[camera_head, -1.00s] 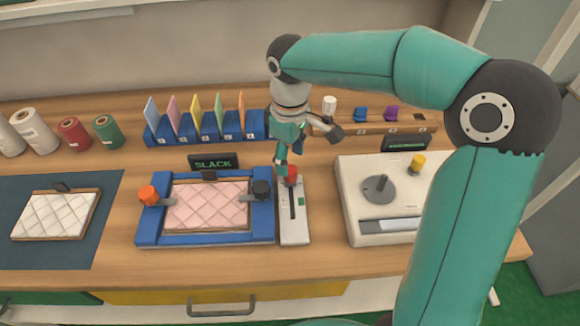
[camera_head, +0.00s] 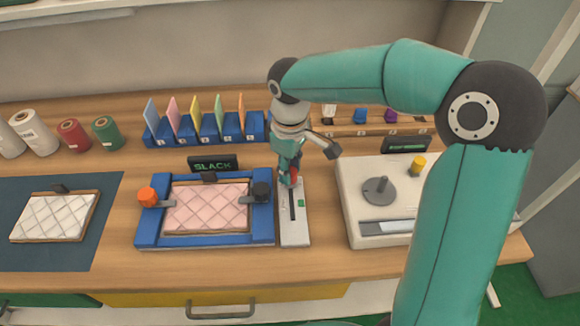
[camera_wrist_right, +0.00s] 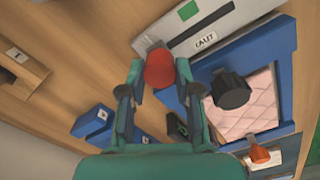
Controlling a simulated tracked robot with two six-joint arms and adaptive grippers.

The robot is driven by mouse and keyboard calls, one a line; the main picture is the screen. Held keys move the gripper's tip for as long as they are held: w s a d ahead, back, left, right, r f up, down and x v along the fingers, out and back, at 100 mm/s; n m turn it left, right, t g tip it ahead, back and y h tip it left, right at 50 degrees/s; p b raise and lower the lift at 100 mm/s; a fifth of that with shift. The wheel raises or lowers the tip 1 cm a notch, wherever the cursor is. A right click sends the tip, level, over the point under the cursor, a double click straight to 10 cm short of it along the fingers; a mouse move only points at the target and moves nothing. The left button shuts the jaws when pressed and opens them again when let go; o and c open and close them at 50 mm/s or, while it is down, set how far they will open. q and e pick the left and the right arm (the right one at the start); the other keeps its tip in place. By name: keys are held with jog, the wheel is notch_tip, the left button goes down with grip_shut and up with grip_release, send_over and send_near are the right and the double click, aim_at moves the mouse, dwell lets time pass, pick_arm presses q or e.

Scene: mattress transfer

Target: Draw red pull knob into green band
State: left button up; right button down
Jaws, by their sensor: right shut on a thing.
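The red pull knob (camera_wrist_right: 159,69) sits at the far end of the slot in a pale slider plate (camera_head: 294,231). My right gripper (camera_wrist_right: 160,75) is shut on the knob, a finger on each side of it in the right wrist view. In the head view the right gripper (camera_head: 289,178) partly hides the knob. The green band (camera_head: 301,203) is a small green patch beside the slot, nearer the front than the knob; it also shows in the right wrist view (camera_wrist_right: 188,10). A display (camera_head: 213,165) reads SLACK. My left gripper is not in view.
A blue frame (camera_head: 205,239) holding a pink quilted pad stands directly left of the slider plate, with a black knob (camera_head: 261,191) and an orange knob (camera_head: 147,196).

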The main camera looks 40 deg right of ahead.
aim_at(291, 204)
jog(key=shift+s+a+b, duration=0.4)
jog(key=shift+s+a, duration=0.2)
jog(key=shift+s, duration=0.35)
jog(key=shift+s+a+b, duration=0.35)
jog(key=shift+s+a, duration=0.25)
jog(key=shift+s, duration=0.3)
jog(key=shift+s+a, duration=0.2)
jog(key=shift+s, duration=0.2)
jog(key=c, duration=0.8)
grip_release()
notch_tip(291, 204, up, 12)
jog(key=shift+w, duration=0.1)
